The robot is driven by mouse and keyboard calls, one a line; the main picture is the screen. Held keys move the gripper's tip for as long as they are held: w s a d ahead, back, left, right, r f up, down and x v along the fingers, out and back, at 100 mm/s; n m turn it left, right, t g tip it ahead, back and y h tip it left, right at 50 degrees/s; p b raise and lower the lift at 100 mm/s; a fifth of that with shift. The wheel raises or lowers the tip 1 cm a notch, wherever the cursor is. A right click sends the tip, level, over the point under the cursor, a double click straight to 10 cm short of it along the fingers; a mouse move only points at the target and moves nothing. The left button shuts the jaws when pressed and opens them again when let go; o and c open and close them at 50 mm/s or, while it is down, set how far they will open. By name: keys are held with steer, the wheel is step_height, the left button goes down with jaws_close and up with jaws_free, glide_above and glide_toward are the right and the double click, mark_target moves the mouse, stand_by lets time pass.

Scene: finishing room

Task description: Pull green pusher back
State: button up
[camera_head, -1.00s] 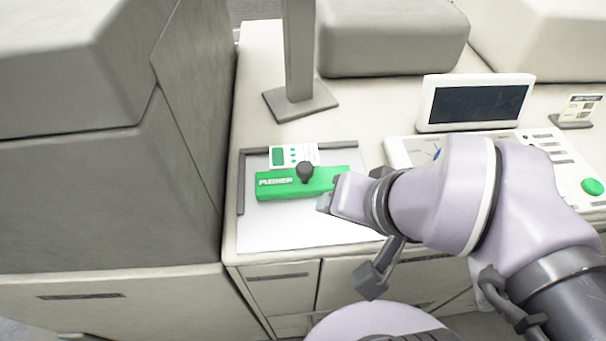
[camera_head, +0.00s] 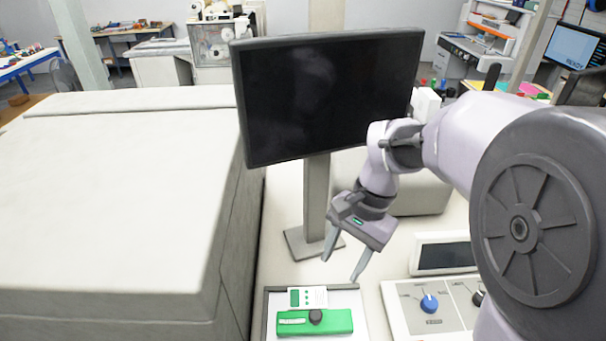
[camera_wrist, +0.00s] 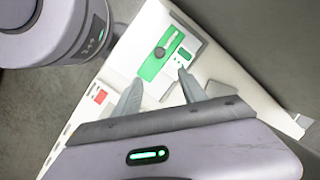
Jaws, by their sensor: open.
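The green pusher (camera_head: 334,322) is a green block with a dark round knob (camera_head: 316,316) on top. It lies on a white plate at the bottom of the head view, below a small white and green label card (camera_head: 307,297). The pusher also shows in the wrist view (camera_wrist: 152,67), beyond the fingertips. My gripper (camera_head: 343,268) is raised above the counter, behind and above the pusher. Its two fingers are spread apart and point down, with nothing between them. It is clear of the pusher. In the wrist view my gripper (camera_wrist: 160,88) is also open and empty.
A large dark monitor (camera_head: 325,98) on a post (camera_head: 316,205) stands behind my gripper. A control panel with a blue knob (camera_head: 429,303) and a small screen (camera_head: 446,256) are on the right. A big pale machine housing (camera_head: 110,200) fills the left.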

steer(key=w+r+m+g+p, duration=0.1)
steer(key=w+g+p, duration=0.1)
steer(key=p, duration=0.1)
steer(key=b, duration=0.2)
glide_toward(316, 313)
steer(key=x, duration=0.9)
steer(key=shift+s, duration=0.1)
steer(key=shift+c, duration=0.2)
jaws_close()
stand_by(0.7)
